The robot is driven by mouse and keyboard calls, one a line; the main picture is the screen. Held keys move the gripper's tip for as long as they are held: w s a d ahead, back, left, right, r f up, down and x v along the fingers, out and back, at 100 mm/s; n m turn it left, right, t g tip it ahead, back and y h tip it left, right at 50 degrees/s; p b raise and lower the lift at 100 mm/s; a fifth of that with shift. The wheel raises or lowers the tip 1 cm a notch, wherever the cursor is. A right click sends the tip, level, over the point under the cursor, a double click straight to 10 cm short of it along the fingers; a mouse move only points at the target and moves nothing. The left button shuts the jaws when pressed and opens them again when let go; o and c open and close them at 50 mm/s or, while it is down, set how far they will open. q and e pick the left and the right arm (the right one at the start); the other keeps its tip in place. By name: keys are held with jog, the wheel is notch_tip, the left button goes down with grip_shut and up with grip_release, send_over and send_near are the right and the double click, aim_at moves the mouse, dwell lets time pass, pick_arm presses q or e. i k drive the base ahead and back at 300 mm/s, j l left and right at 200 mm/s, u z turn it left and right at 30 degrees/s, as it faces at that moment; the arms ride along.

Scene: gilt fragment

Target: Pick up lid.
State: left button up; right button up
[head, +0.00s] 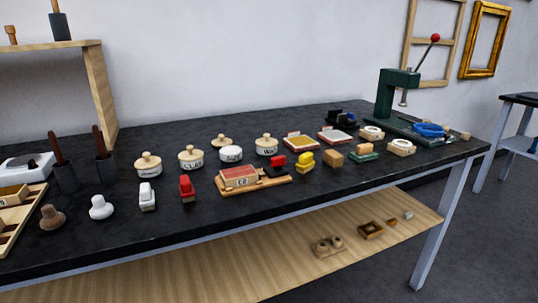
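Several small cream pots with labels stand in a row on the black worktop in the head view. Pale wooden lids with knobs sit on the left pot (149,169), the second pot (191,161) and the right pot (266,149). Another pale knobbed lid (221,141) shows just behind a white pot (231,154) that has no wooden lid on top. This lid appears to lie on the worktop, but its underside is hidden. Neither of my grippers is in view.
The black worktop (330,190) also carries red, white and yellow blocks, a wooden tray (252,186) with a red-labelled box, and two dark cups at left. A green lever press (395,95) stands at the back right. A wooden shelf (300,255) lies below.

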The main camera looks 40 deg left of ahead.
aim_at(222, 141)
jog(key=u, duration=1.6)
jog(key=l+z, duration=0.2)
jog(key=z, duration=0.15)
jog(key=k+l+z, duration=0.1)
jog(key=z, duration=0.25)
jog(key=l+z, duration=0.35)
